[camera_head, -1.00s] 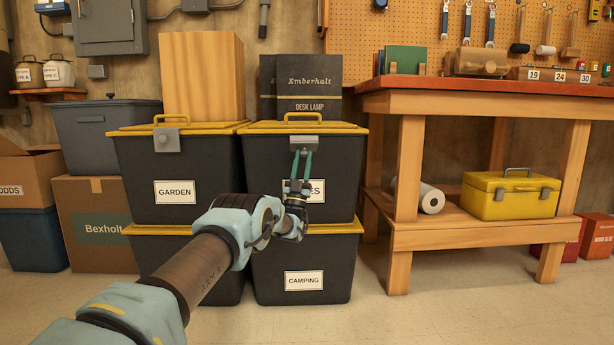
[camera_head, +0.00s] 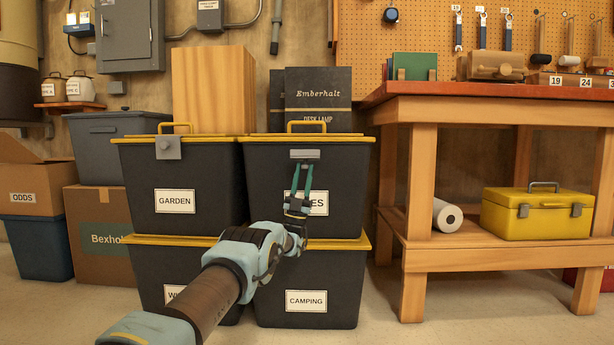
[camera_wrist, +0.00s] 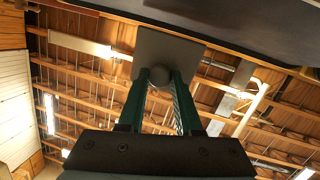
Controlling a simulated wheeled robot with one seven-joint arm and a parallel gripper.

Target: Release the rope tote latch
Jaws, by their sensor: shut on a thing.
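The upper right dark tote (camera_head: 348,180) has a yellow lid (camera_head: 345,138). Its label (camera_head: 320,203) is partly hidden by my gripper, with only "ES" readable. A grey latch plate (camera_head: 304,154) is at its front, just under the lid edge. My gripper (camera_head: 303,166) reaches up to it from below, its teal fingers close together. In the wrist view my gripper (camera_wrist: 166,78) is shut on a round knob on the grey latch plate (camera_wrist: 170,50). The plate appears tilted outward from the tote; its contact with the lid is hidden.
The GARDEN tote (camera_head: 140,185) with its own grey latch (camera_head: 168,148) stands close on the left. The CAMPING tote (camera_head: 350,285) is underneath. Dark boxes (camera_head: 320,90) stand behind the lid handle. A wooden workbench (camera_head: 480,100) is on the right. Floor shows in front.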

